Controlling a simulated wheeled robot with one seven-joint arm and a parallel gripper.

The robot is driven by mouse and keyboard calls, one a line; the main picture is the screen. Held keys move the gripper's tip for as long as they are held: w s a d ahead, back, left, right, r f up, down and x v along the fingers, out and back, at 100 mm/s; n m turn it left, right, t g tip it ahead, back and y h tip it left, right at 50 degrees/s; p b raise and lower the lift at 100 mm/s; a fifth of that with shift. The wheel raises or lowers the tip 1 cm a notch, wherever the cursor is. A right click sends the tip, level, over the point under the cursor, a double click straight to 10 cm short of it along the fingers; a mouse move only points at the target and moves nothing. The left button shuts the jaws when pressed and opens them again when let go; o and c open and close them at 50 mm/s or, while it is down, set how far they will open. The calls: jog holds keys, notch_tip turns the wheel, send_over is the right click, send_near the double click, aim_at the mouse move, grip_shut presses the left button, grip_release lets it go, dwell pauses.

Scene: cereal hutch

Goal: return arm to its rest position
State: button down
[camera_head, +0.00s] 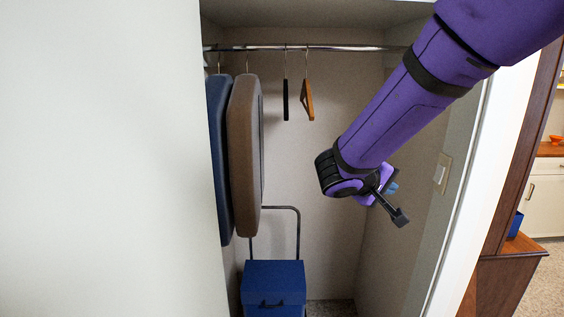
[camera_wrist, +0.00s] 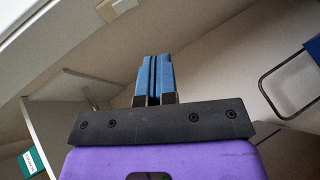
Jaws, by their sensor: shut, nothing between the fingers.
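My purple arm comes in from the upper right of the head view and reaches into an open closet. My gripper (camera_head: 392,188) is at its lower end, partly hidden behind the wrist, in front of the closet's right wall. In the wrist view, the blue fingers of my gripper (camera_wrist: 153,78) lie close together with only a thin line between them. They hold nothing and touch nothing that I can see.
A metal rod (camera_head: 330,48) carries a blue garment bag (camera_head: 218,150), a brown one (camera_head: 245,155) and two hangers. A light switch (camera_head: 441,173) is on the right wall. A brown wooden cabinet (camera_head: 508,268) stands outside at right.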

jog(key=s+d+r+m+g+y, duration=0.25)
jog(key=s+d, duration=0.25)
jog(key=s, duration=0.5)
jog(key=s+d+r+m+g+y, duration=0.1)
jog(key=s+d+r+g+y, duration=0.25)
jog(key=s, duration=0.55)
jog(key=s+a+r+t+y, duration=0.1)
jog(key=s+t+y, duration=0.3)
jog(key=s, duration=0.4)
jog(key=shift+s+a+r+m+y, duration=0.2)
jog(key=shift+s+a+m+y, duration=0.15)
jog(key=shift+y, duration=0.25)
